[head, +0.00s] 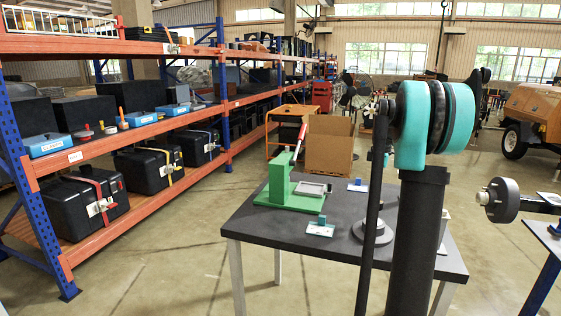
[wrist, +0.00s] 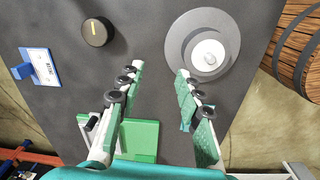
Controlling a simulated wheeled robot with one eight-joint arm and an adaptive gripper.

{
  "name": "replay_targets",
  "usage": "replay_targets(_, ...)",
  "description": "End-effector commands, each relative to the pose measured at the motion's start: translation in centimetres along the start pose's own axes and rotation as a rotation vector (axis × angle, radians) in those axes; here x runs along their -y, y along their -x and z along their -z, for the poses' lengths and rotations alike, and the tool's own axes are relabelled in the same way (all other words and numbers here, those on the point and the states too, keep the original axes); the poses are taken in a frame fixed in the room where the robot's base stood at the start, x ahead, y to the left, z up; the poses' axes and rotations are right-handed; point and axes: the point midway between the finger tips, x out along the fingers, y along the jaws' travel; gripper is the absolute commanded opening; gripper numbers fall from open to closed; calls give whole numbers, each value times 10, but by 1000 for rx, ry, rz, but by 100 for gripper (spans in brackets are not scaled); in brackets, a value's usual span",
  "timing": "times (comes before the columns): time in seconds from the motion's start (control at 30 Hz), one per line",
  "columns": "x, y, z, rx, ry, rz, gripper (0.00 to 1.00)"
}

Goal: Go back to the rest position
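My gripper (wrist: 156,76) shows in the wrist view with its two teal-padded fingers spread apart and nothing between the tips. It hangs over the dark table top (wrist: 135,25), pointing down at it. In the head view my arm stands in front of the right half of the table (head: 262,225) and hides part of it; the gripper itself is mostly hidden there.
A green press (head: 285,190) stands on the table; its green base (wrist: 140,138) shows below the fingers. A grey disc (wrist: 228,62), a black knob (wrist: 96,32) and a blue-white block (wrist: 44,68) are nearby. A barrel (wrist: 290,45) and shelves (head: 110,150) flank the table.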

Motion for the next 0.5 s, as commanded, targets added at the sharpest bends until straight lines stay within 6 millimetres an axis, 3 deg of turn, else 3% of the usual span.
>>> replay_targets(0.27,63,-16,16,-22,-189,-53,36)
replay_targets(0.5,166,-52,26,-83,-480,-120,36)
